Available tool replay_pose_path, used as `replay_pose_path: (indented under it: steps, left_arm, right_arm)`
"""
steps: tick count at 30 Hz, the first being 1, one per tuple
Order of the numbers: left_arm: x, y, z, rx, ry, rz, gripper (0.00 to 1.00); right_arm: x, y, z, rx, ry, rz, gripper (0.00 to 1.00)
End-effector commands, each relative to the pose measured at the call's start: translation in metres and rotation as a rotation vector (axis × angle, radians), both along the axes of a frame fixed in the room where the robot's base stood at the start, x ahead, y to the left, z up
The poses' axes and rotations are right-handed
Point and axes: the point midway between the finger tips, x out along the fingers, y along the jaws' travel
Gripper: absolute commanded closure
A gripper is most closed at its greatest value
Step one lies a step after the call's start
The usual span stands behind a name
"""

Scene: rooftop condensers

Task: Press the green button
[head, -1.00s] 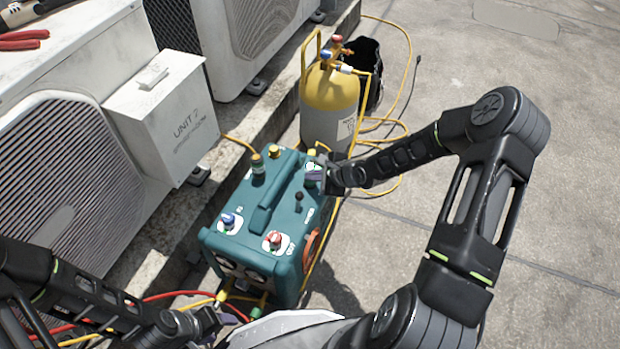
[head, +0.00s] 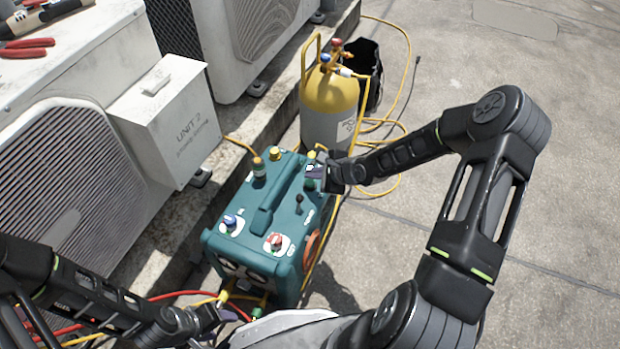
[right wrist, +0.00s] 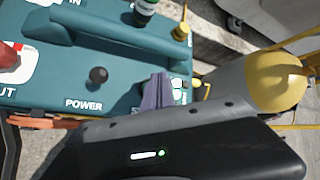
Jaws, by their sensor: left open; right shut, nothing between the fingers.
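The teal machine (head: 285,215) stands on the rooftop floor and also shows in the right wrist view (right wrist: 115,85). My right gripper (head: 316,172) is shut and empty over its far right corner, very close to the top panel. In the right wrist view its fingertips (right wrist: 157,92) are just right of the POWER lever. A small green and white patch (right wrist: 177,83), which looks like the green button on its plate, shows right beside them, partly hidden. I cannot tell whether they touch it. My left gripper (head: 218,313) is open and low, near the machine's front hoses.
A red knob (head: 277,241), a blue knob (head: 230,221) and a black lever (head: 299,199) stick up from the machine, around its raised handle (head: 270,205). A yellow cylinder (head: 330,100) stands behind it. A condenser's UNIT 2 box (head: 170,125) is at left. Open floor lies at right.

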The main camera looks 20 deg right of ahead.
Motion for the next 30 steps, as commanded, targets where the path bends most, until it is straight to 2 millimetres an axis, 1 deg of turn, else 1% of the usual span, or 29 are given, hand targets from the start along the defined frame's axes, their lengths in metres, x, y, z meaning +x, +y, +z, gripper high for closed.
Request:
replay_pose_path:
  steps: [8, 11, 22, 26, 30]
  left_arm:
    - [0.000, 0.000, 0.001, 0.000, 0.000, 0.000, 0.45]
    - [0.000, 0.000, 0.007, 0.000, 0.000, 0.000, 0.45]
    - [0.000, 0.000, 0.044, 0.000, 0.000, 0.000, 0.45]
    - [0.000, 0.000, 0.051, 0.000, 0.000, 0.000, 0.45]
    - [0.000, 0.000, 0.050, 0.000, 0.000, 0.000, 0.45]
  right_arm:
    - [0.000, 0.000, 0.001, 0.000, -0.001, -0.001, 1.00]
    - [0.000, 0.000, 0.007, 0.000, -0.001, -0.001, 1.00]
    - [0.000, 0.000, 0.044, 0.000, -0.002, 0.001, 1.00]
    - [0.000, 0.000, 0.050, 0.000, -0.001, -0.001, 1.00]
    - [0.000, 0.000, 0.050, 0.000, 0.000, 0.000, 1.00]
